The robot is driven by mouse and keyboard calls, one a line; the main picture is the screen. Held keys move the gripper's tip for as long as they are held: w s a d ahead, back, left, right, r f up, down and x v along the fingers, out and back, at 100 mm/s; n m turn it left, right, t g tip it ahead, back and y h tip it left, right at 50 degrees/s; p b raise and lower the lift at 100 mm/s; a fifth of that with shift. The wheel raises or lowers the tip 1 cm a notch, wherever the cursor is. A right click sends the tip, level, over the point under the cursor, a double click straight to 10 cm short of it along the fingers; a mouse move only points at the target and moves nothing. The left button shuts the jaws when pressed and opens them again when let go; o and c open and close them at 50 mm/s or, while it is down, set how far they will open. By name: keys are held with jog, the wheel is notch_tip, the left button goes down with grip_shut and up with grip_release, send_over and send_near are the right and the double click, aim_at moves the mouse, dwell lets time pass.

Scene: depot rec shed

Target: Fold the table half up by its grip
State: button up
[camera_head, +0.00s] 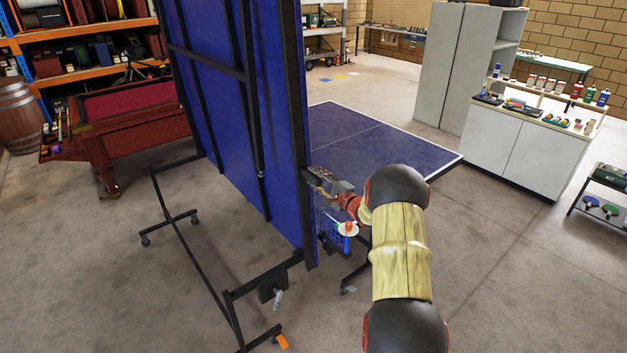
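A blue table-tennis table has one half (225,115) standing upright, its underside with black frame bars facing left. My arm comes in from the lower right, and my gripper (322,183) is close to the right edge post of the upright half. Whether it touches that edge is unclear. The gripper is small in view and partly covered by my wrist, so its fingers cannot be read. I cannot make out a separate grip.
A blue basket (327,226) hangs low beside the upright half, near my forearm. The wheeled black under-frame (188,265) spreads left and forward. A red-topped table (125,104) stands left, a white cabinet (527,150) right. Concrete floor is open at the lower right.

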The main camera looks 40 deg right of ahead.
jog(key=shift+o, duration=0.9)
jog(key=shift+s+a, duration=0.1)
jog(key=shift+a, duration=0.1)
jog(key=shift+f, duration=0.1)
jog(key=s, duration=1.2)
